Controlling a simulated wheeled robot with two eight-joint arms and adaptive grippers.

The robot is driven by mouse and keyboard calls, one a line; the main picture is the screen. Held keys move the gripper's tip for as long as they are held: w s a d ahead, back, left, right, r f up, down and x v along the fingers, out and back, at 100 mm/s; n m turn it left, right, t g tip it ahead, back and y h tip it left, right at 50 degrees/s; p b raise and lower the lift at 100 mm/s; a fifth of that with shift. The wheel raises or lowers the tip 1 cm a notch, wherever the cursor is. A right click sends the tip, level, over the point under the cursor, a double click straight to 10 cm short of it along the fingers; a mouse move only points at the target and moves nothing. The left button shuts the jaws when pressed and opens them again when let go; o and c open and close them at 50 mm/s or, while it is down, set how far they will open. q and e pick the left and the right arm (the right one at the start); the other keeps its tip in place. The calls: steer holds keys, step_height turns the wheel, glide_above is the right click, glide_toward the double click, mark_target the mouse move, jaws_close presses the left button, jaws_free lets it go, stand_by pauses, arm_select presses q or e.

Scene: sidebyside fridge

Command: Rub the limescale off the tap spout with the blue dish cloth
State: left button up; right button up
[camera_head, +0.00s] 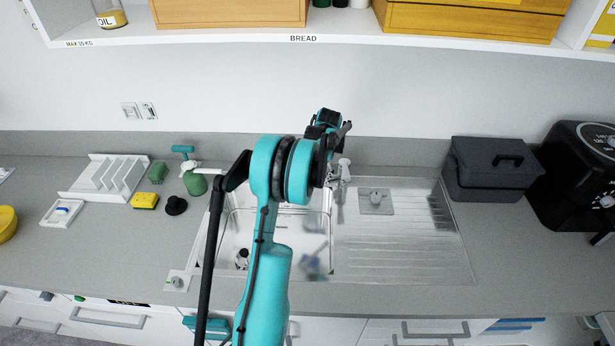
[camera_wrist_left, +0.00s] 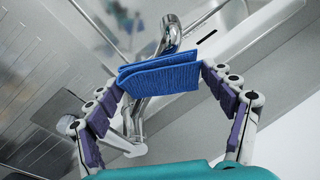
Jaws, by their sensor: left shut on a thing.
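The folded blue dish cloth (camera_wrist_left: 160,76) is in the left wrist view, held flat between the two fingertips of my left gripper (camera_wrist_left: 163,80), which is shut on it. The chrome tap (camera_wrist_left: 140,106) stands behind the cloth; its curved spout (camera_wrist_left: 170,34) rises past the cloth's upper edge. The cloth hides part of the tap, and I cannot tell whether it touches the spout. I cannot make out limescale. In the head view my left gripper (camera_head: 341,134) is beside the upper end of the tap (camera_head: 341,180), and the cloth is hidden there. My right gripper is not in view.
The sink basin (camera_head: 238,232) lies below my left arm, with a ribbed drainer (camera_head: 405,245) to its right. A green spray bottle (camera_head: 194,182), yellow sponge (camera_head: 145,201) and white rack (camera_head: 104,178) stand left. A dark grey box (camera_head: 497,170) stands right. A shelf (camera_head: 240,36) hangs above.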

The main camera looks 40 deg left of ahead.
arm_select(q)
steer(key=shift+w+d+f+b, duration=0.2)
steer(key=shift+w+f, duration=0.1)
steer(key=shift+w, duration=0.35)
steer(key=shift+w+d+f+b, duration=0.15)
steer(key=shift+w+f, duration=0.2)
steer(key=shift+w, duration=0.3)
steer(key=shift+w+d+f+b, duration=0.1)
steer(key=shift+w+f+b, duration=0.15)
steer(key=shift+w, duration=0.4)
step_height(320, 180, up, 6)
steer(key=w+p, duration=0.2)
steer(key=p, duration=0.1)
steer(key=shift+w+d+f, duration=0.2)
steer(key=shift+f, duration=0.05)
steer(key=r+p, duration=0.1)
steer(key=w+r+p, duration=0.1)
steer(key=shift+w+d+r, duration=0.1)
steer(key=shift+r, duration=0.3)
steer(key=shift+f, duration=0.1)
